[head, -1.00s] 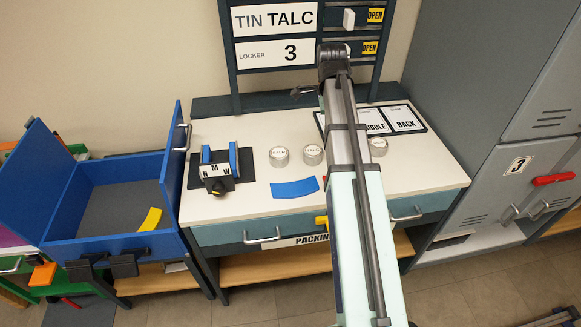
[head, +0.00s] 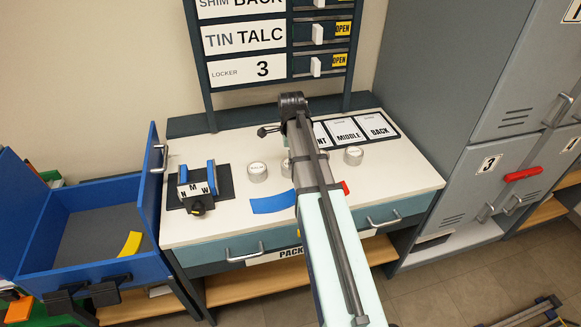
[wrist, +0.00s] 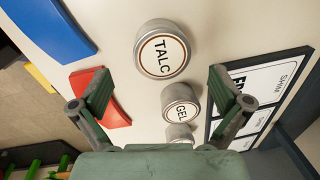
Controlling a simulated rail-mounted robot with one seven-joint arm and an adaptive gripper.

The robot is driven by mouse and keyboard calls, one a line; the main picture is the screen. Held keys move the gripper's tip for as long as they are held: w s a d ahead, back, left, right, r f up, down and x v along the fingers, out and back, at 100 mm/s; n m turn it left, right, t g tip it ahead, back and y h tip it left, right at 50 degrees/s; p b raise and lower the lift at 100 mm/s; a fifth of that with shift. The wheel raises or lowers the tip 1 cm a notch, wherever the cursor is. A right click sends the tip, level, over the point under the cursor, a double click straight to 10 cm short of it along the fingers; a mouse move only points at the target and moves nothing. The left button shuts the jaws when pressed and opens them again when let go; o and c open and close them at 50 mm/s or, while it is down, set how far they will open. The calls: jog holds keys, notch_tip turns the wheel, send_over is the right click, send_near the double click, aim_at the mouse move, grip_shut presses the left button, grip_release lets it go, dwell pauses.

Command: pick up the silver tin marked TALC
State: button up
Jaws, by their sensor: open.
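The silver tin marked TALC (wrist: 162,50) stands on the white bench top, its round label facing up in the wrist view. In the head view the TALC tin (head: 286,168) is mostly hidden behind my arm. My gripper (wrist: 160,92) is open and empty, its two green-padded fingers spread wide. In the wrist view the TALC tin lies above the line between the fingertips, apart from both.
The GEL tin (wrist: 181,103) sits close beside TALC, with another tin (wrist: 180,134) beyond. The BALM tin (head: 257,171) stands left of TALC. A red piece (wrist: 105,112) lies near one finger, and a blue curved piece (head: 272,203) lies at the front.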

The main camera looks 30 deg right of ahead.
jog(key=shift+w+d+f+p, duration=0.15)
jog(key=shift+f+p, duration=0.3)
jog(key=shift+f, duration=1)
jog(key=shift+w+d+f+p, duration=0.15)
jog(key=shift+f+p, duration=0.25)
jog(key=shift+f, duration=1.05)
jog(key=shift+a, duration=0.15)
jog(key=c, duration=1.3)
